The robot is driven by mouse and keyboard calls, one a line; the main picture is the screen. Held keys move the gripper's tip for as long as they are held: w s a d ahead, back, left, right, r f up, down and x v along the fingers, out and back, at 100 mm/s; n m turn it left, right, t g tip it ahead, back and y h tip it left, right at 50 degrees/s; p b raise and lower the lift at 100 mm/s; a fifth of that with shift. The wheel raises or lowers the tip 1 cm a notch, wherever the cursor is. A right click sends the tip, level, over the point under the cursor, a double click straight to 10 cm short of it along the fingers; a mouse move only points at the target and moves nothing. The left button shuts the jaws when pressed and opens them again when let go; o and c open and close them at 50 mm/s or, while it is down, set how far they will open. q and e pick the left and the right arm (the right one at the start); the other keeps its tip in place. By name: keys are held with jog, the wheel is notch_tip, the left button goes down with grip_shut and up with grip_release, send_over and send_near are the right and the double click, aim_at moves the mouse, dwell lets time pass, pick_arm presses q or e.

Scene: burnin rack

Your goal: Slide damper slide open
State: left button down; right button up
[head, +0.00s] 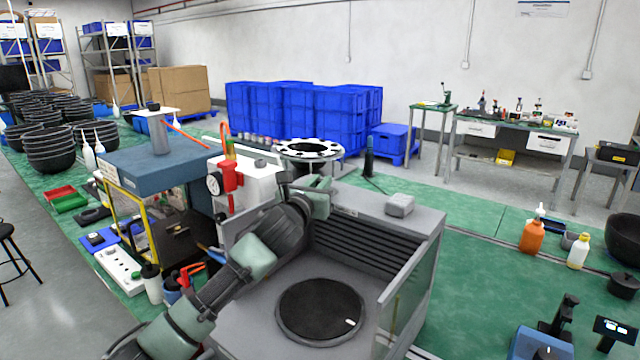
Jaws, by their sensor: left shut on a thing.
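My left arm reaches in from the lower left across the grey open-front cabinet (258,325). My left gripper (322,200) is at the cabinet's upper rear left edge and is shut on a small part there. That part is mostly hidden by the gripper and wrist; it appears to be the damper slide, but how far it is open cannot be told. The cabinet has dark horizontal louvres (372,243) on its back wall and a round black plate (320,309) on its floor. My right gripper is not in view.
A grey block (400,205) sits on the cabinet's top right. A glass side panel (408,285) stands at its right. A blue-topped machine (155,160) and a red fitting with a gauge (228,178) are close on the left.

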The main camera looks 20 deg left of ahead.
pick_arm(q)
jog(key=a+p, duration=0.1)
jog(key=w+a+p, duration=0.1)
jog(key=shift+a+r, duration=0.15)
jog(key=shift+a, duration=0.35)
jog(key=c, duration=1.7)
grip_release()
jog(key=shift+c, duration=0.2)
jog(key=o, duration=0.4)
jog(key=shift+c, duration=0.2)
jog(key=shift+a+f, duration=0.1)
jog(key=shift+f, duration=0.1)
